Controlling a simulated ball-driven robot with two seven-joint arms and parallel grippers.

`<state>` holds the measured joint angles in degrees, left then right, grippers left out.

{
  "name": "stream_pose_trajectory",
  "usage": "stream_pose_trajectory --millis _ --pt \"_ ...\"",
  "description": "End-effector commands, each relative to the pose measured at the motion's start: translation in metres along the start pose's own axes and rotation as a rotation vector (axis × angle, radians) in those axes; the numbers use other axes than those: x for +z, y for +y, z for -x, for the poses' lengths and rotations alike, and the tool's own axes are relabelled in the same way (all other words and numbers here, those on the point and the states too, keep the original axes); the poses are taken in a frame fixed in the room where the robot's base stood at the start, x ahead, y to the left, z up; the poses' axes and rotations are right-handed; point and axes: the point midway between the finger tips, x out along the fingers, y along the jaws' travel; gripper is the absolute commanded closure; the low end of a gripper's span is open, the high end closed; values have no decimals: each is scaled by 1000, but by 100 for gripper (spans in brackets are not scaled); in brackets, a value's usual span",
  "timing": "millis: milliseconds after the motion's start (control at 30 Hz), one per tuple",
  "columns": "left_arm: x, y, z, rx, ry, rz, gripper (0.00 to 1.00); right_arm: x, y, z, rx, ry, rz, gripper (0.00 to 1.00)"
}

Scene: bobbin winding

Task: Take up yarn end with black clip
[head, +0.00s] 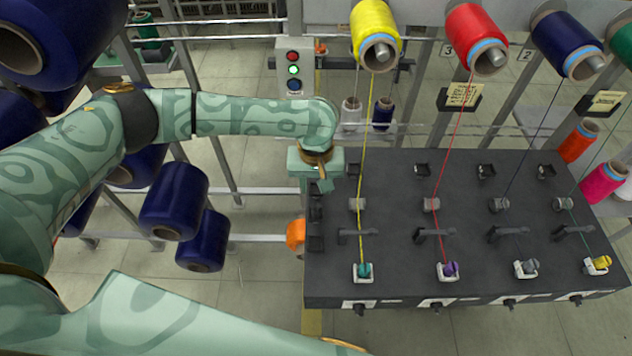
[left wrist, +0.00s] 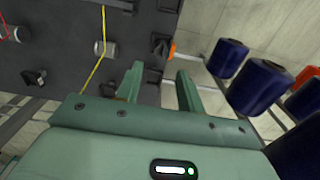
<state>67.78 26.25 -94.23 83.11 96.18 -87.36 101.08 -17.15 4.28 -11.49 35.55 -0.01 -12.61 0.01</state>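My left gripper (head: 325,180) hangs over the left edge of the dark winding table (head: 400,188). Small black parts (head: 316,215) line the table's left edge, beside and below the gripper; I cannot tell which is the black clip. One black part (left wrist: 160,45) also shows just beyond the fingers in the left wrist view. Yellow yarn (head: 361,150) runs from the yellow cone (head: 375,25) past a grey guide (head: 357,205). I cannot make out a loose yarn end. My right gripper is out of view.
Red (head: 476,35) and navy (head: 568,42) cones hang above the table, with yarns running down. Small bobbins, one teal (head: 364,269), sit along the front. An orange part (head: 296,234) juts from the left side. Navy spools (head: 174,200) hang on the left rack.

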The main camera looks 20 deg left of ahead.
Motion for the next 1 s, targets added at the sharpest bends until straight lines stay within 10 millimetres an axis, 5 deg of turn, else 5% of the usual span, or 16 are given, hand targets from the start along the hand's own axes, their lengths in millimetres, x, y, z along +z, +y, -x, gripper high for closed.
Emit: stream_pose_trajectory --millis 267,700,1000 --pt "-2 -3 -13 -7 -1 19 62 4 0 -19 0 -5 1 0" --pt "-2 -3 -59 -6 -2 15 62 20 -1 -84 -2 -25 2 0" --pt "-1 -2 -85 -5 -3 17 62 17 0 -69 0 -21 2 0"
